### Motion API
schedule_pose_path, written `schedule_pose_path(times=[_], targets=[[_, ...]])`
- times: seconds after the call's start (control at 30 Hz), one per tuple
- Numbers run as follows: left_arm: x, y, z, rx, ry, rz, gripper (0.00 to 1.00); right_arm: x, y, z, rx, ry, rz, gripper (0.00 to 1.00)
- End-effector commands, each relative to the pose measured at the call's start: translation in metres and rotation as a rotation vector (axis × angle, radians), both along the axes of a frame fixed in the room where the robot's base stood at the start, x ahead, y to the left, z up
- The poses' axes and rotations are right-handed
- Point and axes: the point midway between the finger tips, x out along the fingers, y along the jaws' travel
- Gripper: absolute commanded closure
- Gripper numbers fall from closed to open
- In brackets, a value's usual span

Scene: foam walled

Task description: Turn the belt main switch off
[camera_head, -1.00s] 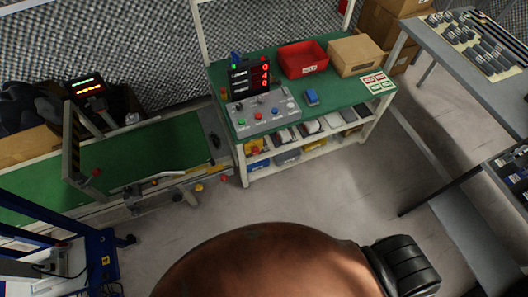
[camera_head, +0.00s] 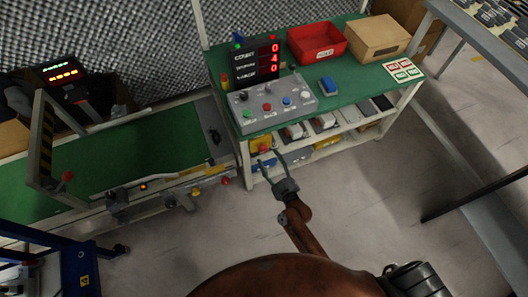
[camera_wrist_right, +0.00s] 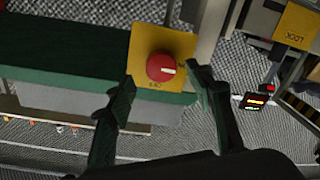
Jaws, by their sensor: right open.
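The belt main switch is a round red knob (camera_wrist_right: 160,67) on a yellow plate (camera_wrist_right: 147,45). Its white mark points right in the right wrist view; small lettering below the knob is hard to read. In the head view the red knob (camera_head: 264,147) shows small at the front left of the green bench, below its top. My right gripper (camera_head: 271,157) is open and empty just in front of it. In the right wrist view my right gripper's fingers (camera_wrist_right: 160,82) reach up on either side of the knob, seemingly without touching it. My left gripper is out of view.
A grey button box (camera_head: 268,105), a display (camera_head: 254,67), a red bin (camera_head: 316,42) and a cardboard box (camera_head: 376,37) stand on the green bench (camera_head: 352,85). A green conveyor (camera_head: 130,150) lies left. Another yellow plate (camera_wrist_right: 298,22) shows in the wrist view. Floor in front is free.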

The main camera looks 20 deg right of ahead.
Motion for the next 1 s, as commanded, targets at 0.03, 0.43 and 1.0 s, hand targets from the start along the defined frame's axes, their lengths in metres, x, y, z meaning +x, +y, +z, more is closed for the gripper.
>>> schedule_pose_path(times=[0.03,0.43,1.0], targets=[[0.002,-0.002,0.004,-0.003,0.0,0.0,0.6,0.009,0.001,-0.003,0.001,0.001,0.0,0.51],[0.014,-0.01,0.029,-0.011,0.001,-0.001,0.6,0.04,0.004,-0.002,0.001,0.004,0.0,0.51],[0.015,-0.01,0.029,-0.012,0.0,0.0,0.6,0.04,0.004,-0.002,0.0,0.004,0.0,0.77]])
